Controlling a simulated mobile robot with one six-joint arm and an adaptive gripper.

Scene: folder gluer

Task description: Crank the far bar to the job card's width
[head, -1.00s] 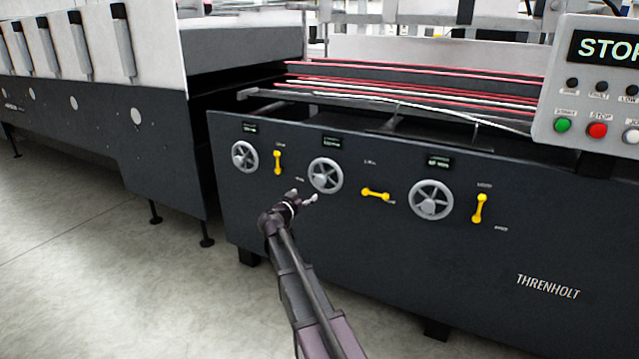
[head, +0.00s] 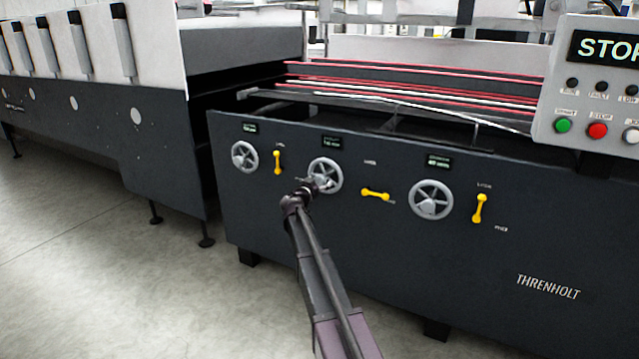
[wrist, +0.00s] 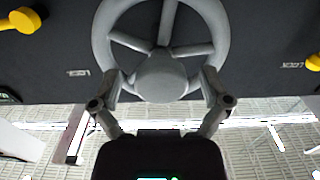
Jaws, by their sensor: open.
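Three grey handwheels sit on the dark front panel: the left handwheel (head: 244,157), the middle handwheel (head: 331,170) and the right handwheel (head: 431,200). Each has a small display above it, too small to read surely. Yellow levers stand beside them: the left lever (head: 278,162) and right lever (head: 480,208) are upright, the middle lever (head: 376,194) lies sideways. My gripper (head: 320,184) is at the lower left of the middle handwheel. In the wrist view, my open gripper (wrist: 160,90) has one finger on each side of the wheel's hub (wrist: 162,76); contact is unclear. No job card is recognisable.
A control box (head: 590,90) with a STOP screen and green, red and white buttons overhangs the panel at the right. Red and white bars (head: 420,85) run across the machine's top. The floor (head: 110,270) in front is clear.

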